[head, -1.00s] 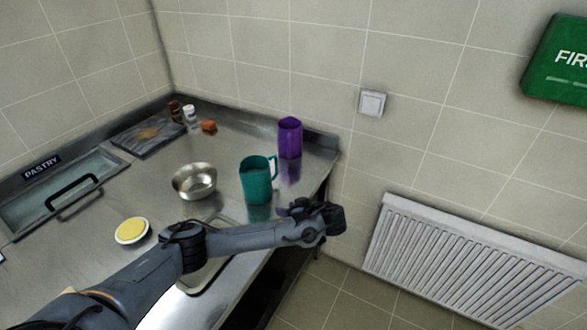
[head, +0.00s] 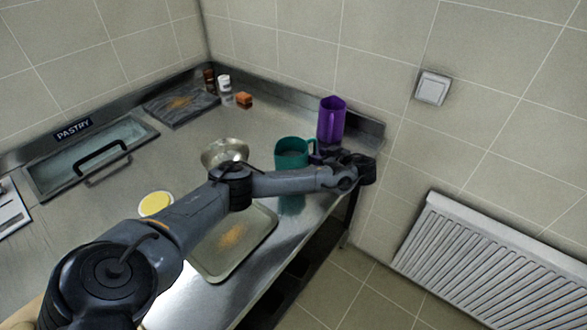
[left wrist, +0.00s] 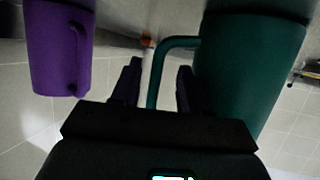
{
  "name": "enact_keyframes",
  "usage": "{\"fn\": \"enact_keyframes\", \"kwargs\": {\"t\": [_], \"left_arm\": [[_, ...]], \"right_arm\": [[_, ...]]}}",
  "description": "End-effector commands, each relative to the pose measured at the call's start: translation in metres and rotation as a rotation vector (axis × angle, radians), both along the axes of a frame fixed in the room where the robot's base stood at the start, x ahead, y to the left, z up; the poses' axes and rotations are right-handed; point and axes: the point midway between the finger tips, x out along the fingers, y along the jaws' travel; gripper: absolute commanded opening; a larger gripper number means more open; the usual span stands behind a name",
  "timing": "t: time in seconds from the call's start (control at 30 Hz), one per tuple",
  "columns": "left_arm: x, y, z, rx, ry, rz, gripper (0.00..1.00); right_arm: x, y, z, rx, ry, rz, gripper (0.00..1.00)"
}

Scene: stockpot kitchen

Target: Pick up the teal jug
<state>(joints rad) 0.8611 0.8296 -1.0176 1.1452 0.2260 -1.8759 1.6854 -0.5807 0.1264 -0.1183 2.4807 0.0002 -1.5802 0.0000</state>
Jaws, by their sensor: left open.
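The teal jug (head: 291,152) stands on the steel counter near its front right part, its lower body partly hidden by my left arm in the head view. My left gripper (head: 328,156) is at the jug's right side. In the left wrist view the jug (left wrist: 250,72) fills the right side, and its handle (left wrist: 160,68) shows between the two open fingers of my left gripper (left wrist: 155,84). I cannot tell whether a finger touches it. My right gripper is not in view.
A purple jug (head: 331,121) stands just behind and right of the teal jug. A metal bowl (head: 224,149) is to its left. A shallow tray (head: 208,270) and a yellow-topped round dish (head: 155,203) lie nearer. The counter's right edge is close to my gripper.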

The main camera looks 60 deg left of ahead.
Motion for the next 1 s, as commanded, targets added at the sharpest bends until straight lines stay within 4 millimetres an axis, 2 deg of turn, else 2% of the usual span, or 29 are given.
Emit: {"fn": "enact_keyframes", "kwargs": {"t": [0.33, 0.67, 0.7, 0.9, 1.0], "left_arm": [[-0.005, 0.039, -0.016, 0.001, 0.002, 0.002, 0.44], [-0.006, 0.045, -0.017, 0.0, 0.0, 0.0, 0.44], [-0.006, 0.045, -0.017, 0.0, 0.001, 0.0, 0.43], [-0.006, 0.045, -0.017, 0.0, 0.001, 0.0, 0.12], [-0.006, 0.045, -0.017, 0.0, 0.001, 0.0, 0.0]], "right_arm": [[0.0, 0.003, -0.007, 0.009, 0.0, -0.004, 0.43], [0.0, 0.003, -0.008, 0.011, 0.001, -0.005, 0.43], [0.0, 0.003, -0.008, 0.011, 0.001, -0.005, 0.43], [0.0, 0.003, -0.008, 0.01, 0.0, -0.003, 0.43], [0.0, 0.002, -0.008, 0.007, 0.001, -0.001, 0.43]]}}
